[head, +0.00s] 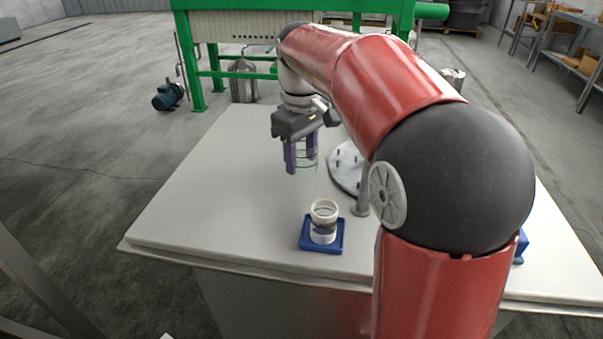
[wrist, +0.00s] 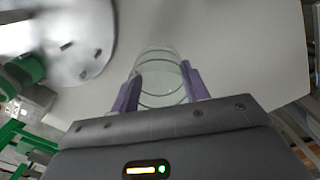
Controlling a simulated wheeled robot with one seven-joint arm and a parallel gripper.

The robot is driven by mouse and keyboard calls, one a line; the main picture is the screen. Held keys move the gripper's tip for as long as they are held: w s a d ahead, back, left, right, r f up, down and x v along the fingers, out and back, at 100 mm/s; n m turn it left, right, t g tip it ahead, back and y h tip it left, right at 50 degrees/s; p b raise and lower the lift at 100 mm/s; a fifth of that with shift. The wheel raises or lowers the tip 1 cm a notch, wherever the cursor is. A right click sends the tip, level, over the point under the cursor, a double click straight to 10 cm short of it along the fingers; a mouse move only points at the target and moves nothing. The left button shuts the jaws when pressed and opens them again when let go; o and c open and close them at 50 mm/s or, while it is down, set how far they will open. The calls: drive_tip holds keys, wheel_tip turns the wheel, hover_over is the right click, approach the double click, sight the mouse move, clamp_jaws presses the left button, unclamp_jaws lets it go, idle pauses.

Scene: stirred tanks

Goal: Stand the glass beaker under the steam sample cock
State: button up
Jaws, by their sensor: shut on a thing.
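The clear glass beaker (wrist: 160,78) is between the two purple fingers of my gripper (wrist: 160,85) in the wrist view. In the head view the beaker (head: 307,158) looks upright, held by my gripper (head: 302,160) over the grey table. My gripper is shut on it. The gap between the beaker's base and the table cannot be judged clearly. A round pale flanged plate with bolts (head: 345,168) stands just right of the beaker; my arm covers what is above it. I cannot make out the steam sample cock.
A blue tray (head: 307,246) with a white ringed cup (head: 323,221) sits near the table's front edge. A short grey post (head: 360,200) stands beside the flange. The table's left side (head: 215,190) is clear. A green frame (head: 195,60) stands behind.

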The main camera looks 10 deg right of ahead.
sight(301, 186)
drive_tip(key=shift+f, duration=2.2)
drive_tip(key=shift+b, duration=0.3)
drive_tip(key=o, duration=1)
drive_tip(key=shift+f, duration=0.1)
